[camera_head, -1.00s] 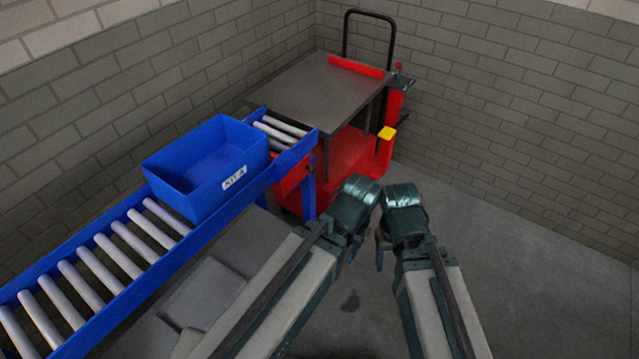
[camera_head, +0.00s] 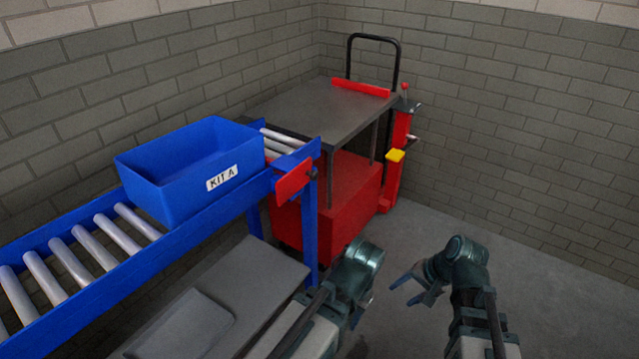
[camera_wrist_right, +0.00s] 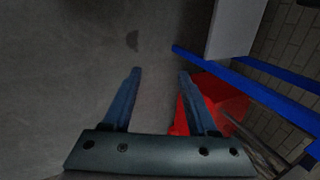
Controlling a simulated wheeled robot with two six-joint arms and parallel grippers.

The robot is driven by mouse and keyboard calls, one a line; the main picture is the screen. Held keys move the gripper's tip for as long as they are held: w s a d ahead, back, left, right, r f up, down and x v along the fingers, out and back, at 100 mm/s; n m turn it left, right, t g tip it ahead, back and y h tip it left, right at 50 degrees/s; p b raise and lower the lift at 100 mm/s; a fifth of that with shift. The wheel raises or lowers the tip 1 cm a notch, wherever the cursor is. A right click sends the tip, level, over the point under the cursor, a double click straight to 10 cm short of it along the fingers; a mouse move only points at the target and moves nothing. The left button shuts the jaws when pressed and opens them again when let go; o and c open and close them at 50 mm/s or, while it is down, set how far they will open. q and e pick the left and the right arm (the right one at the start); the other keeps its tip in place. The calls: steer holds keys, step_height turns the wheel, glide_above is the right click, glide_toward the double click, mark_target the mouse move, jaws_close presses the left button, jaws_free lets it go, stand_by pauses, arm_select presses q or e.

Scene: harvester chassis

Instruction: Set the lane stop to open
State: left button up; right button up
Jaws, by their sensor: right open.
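The lane stop is a red plate (camera_head: 294,180) with a dark knob at its right, on the near side rail at the discharge end of the blue roller conveyor (camera_head: 75,310). A blue bin labelled KIT A (camera_head: 190,170) sits on the rollers just behind it. My right gripper (camera_head: 400,294) is below and to the right of the plate, apart from it. In the right wrist view its fingers (camera_wrist_right: 160,72) are spread and empty over the floor. My left gripper (camera_head: 358,312) is low in the head view, mostly hidden behind its wrist.
A cart with a grey top (camera_head: 330,108) and red body (camera_head: 350,195) stands at the conveyor's end. A red post with a yellow block (camera_head: 395,155) stands at its right. A grey shelf (camera_head: 235,290) lies under the conveyor. The floor on the right is clear.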

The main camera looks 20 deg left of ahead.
steer(key=w+a+r+m+y, duration=0.3)
steer(key=a+r+m, duration=0.1)
steer(key=a, duration=0.1)
steer(key=m+t+y, duration=0.5)
steer(key=m+y, duration=0.4)
steer(key=m, duration=0.4)
glide_toward(316, 176)
steer(key=x, duration=0.9)
steer(key=shift+w, duration=0.1)
jaws_close()
